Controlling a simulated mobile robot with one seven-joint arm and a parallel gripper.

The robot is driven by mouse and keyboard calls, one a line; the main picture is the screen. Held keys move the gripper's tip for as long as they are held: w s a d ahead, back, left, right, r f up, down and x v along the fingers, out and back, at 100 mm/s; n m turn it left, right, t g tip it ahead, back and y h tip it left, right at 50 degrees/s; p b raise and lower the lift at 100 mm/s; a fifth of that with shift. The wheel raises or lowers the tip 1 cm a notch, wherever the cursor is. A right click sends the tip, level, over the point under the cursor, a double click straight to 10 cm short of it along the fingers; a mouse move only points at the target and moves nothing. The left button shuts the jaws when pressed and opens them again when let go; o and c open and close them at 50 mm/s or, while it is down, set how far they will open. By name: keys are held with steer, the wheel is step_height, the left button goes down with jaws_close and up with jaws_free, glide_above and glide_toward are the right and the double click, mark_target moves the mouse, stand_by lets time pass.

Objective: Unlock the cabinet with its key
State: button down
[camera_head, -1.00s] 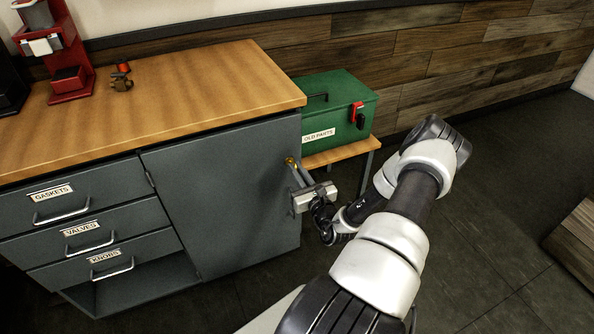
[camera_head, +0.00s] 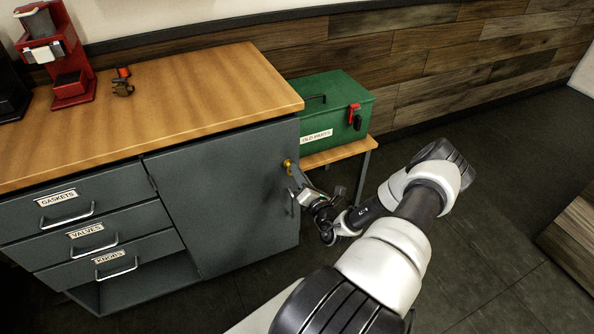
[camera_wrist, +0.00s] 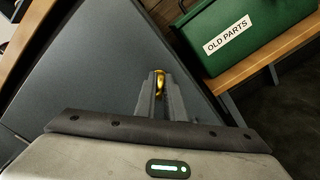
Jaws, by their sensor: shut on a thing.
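The grey cabinet (camera_head: 225,207) stands under the wooden counter, and its door is closed. My gripper (camera_head: 290,165) is at the door's upper right edge. In the wrist view, my gripper (camera_wrist: 160,80) is shut on a small gold piece, the key (camera_wrist: 160,78), right against the door face. The head view shows only a small gold spot of the key (camera_head: 287,163) at the fingertips. The lock itself is hidden behind the fingers and key, so I cannot tell how deep the key sits.
A green "OLD PARTS" toolbox (camera_head: 333,110) with a red latch sits on a low wooden bench (camera_head: 345,155) just right of the cabinet. Drawers labelled gaskets (camera_head: 95,198), valves and knobs are at the left. A red brewer (camera_head: 62,60) stands on the counter (camera_head: 190,95).

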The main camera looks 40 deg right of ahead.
steer(key=m, duration=0.5)
steer(key=f+m, duration=0.1)
steer(key=m, duration=0.2)
steer(key=shift+d+m+p, duration=0.1)
steer(key=shift+m+p, duration=0.2)
steer(key=shift+p, duration=0.1)
stand_by(0.4)
steer(key=c, duration=1.8)
jaws_free()
steer(key=shift+c, duration=0.2)
steer(key=shift+r, duration=0.1)
steer(key=p+v, duration=0.2)
steer(key=v, duration=1.5)
steer(key=shift+s, duration=0.25)
